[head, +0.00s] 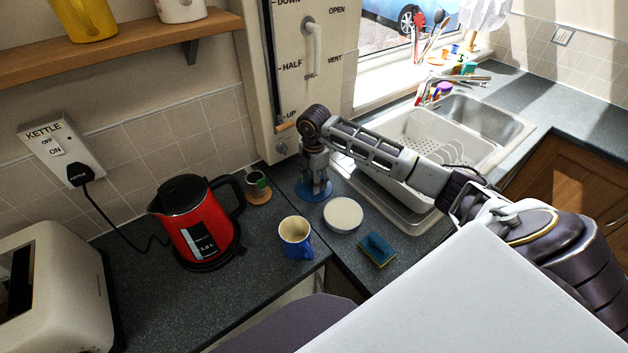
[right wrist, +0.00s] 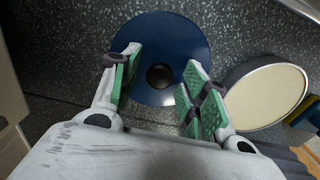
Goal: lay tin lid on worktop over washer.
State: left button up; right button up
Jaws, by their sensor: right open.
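The tin lid is a blue disc (head: 315,190) with a dark round knob. It lies on the dark speckled worktop near the corner, left of the sink. In the right wrist view the lid (right wrist: 183,35) lies below the fingers. My right gripper (right wrist: 160,78) is open and points down over the lid, with its green-padded fingers on either side of the knob. In the head view this gripper (head: 316,185) partly covers the lid. The worktop's left stretch (head: 150,315) has a pale front below its edge; no washer can be made out. My left gripper is out of view.
A round, cream-topped tin (head: 342,214) stands close to the lid, with a blue mug (head: 296,238) and a sponge (head: 377,250) nearby. A red kettle (head: 195,225) and toaster (head: 50,295) stand left. The sink with a white rack (head: 425,140) is right. Worktop before the kettle is bare.

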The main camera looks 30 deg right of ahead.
jog(key=shift+r, duration=0.2)
notch_tip(320, 180, up, 12)
jog(key=b, duration=0.1)
jog(key=shift+b, duration=0.4)
jog(key=shift+f, duration=0.15)
dwell(0.8)
